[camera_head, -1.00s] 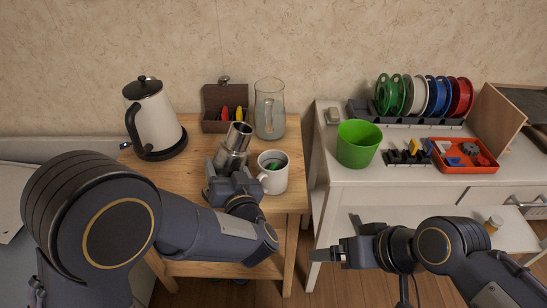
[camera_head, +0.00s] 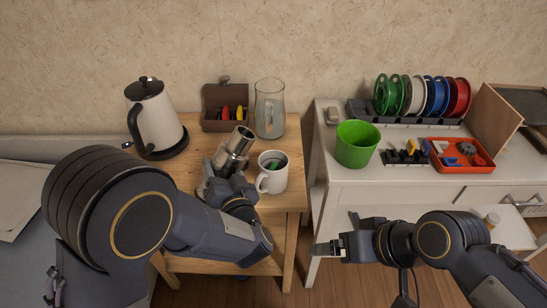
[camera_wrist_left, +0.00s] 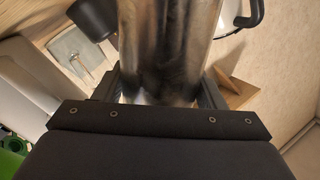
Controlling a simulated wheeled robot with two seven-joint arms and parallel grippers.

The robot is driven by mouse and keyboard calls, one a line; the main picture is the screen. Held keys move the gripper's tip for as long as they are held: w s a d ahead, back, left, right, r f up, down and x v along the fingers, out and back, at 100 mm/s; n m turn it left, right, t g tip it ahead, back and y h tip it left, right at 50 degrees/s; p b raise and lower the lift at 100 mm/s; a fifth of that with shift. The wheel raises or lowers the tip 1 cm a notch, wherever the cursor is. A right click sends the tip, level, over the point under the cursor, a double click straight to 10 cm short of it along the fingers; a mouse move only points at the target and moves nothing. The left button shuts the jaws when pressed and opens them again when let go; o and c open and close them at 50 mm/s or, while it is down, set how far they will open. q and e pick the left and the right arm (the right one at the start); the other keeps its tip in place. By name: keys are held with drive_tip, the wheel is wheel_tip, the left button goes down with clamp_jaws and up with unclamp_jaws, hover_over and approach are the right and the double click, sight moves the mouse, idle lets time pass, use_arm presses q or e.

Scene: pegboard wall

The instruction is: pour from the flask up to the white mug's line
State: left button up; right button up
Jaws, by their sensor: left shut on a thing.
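The steel flask (camera_head: 236,148) is in my left gripper (camera_head: 224,166), tilted with its top up and to the right. In the left wrist view the flask's shiny body (camera_wrist_left: 168,45) stands between the fingers. The white mug (camera_head: 272,181) stands upright on the wooden table, right of the flask and apart from it. Its inside looks dark with a green mark; the liquid level is not clear. No stream shows. My right gripper (camera_head: 328,248) is low in front of the white cabinet, with nothing seen in it; its finger gap is unclear.
A white kettle (camera_head: 156,120), a brown box (camera_head: 214,122) and a glass pitcher (camera_head: 269,112) stand behind on the wooden table (camera_head: 185,179). Right of a gap, the white cabinet (camera_head: 340,183) holds a green cup (camera_head: 356,146), colored spools (camera_head: 423,95) and a red tray (camera_head: 475,166).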

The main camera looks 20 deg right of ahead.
use_arm(q)
drive_tip(key=shift+r, duration=0.1)
drive_tip(key=shift+a+m+p, duration=0.2)
drive_tip(key=shift+m+p, duration=0.1)
drive_tip(key=shift+m, duration=0.1)
drive_tip(key=shift+a+f+m+p, duration=0.2)
drive_tip(key=shift+f+m+p, duration=0.1)
drive_tip(key=shift+m, duration=0.1)
drive_tip(key=shift+a+m+p, duration=0.1)
drive_tip(key=shift+m+p, duration=0.2)
